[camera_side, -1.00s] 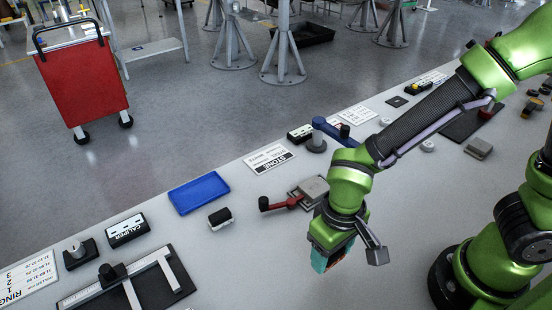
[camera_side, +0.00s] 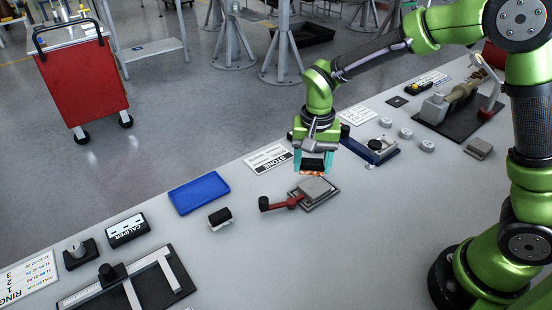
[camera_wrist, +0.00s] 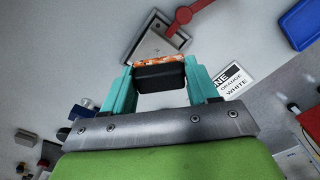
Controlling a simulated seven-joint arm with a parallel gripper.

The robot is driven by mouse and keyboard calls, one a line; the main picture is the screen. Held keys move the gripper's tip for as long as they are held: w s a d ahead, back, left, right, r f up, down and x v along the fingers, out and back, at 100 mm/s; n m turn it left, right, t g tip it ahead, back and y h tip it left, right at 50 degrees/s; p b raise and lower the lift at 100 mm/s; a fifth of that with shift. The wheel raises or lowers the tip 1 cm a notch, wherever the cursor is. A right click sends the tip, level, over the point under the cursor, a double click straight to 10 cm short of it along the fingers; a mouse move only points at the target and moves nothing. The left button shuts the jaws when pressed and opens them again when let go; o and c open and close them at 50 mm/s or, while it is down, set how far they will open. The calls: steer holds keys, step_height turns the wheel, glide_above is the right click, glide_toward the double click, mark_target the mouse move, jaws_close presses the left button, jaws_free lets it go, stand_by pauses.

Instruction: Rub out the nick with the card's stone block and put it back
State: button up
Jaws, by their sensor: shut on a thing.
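My gripper (camera_side: 313,169) is shut on a stone block (camera_side: 313,162) with a black top and a speckled orange face underneath. The block (camera_wrist: 160,75) sits between the teal fingers in the wrist view. In the side view it hangs just behind and above a grey metal piece (camera_side: 316,189) in a fixture with a red lever (camera_side: 284,203); the block looks apart from it. The piece also shows ahead of the block in the wrist view (camera_wrist: 156,44). I cannot make out the nick. The stone card (camera_side: 268,158) lies flat on the bench; in the wrist view "ORANGE" and "WHITE" are readable (camera_wrist: 234,80).
A black-and-white block (camera_side: 220,218) and an empty-looking blue tray (camera_side: 199,193) lie left of the fixture. A blue clamp fixture (camera_side: 370,151) is to the right. A caliper (camera_side: 120,275) lies on a dark board at front left. The bench front of the fixture is clear.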

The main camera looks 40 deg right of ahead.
mark_target(308, 191)
steer(key=shift+w+r, duration=0.3)
steer(key=shift+s+a+f+m, duration=0.15)
steer(key=shift+f+m, duration=0.15)
steer(key=shift+f, duration=2.75)
steer(key=shift+f, duration=0.4)
steer(key=shift+d, duration=2.25)
steer(key=shift+a, duration=1.2)
steer(key=shift+a, duration=0.1)
steer(key=shift+a, duration=0.95)
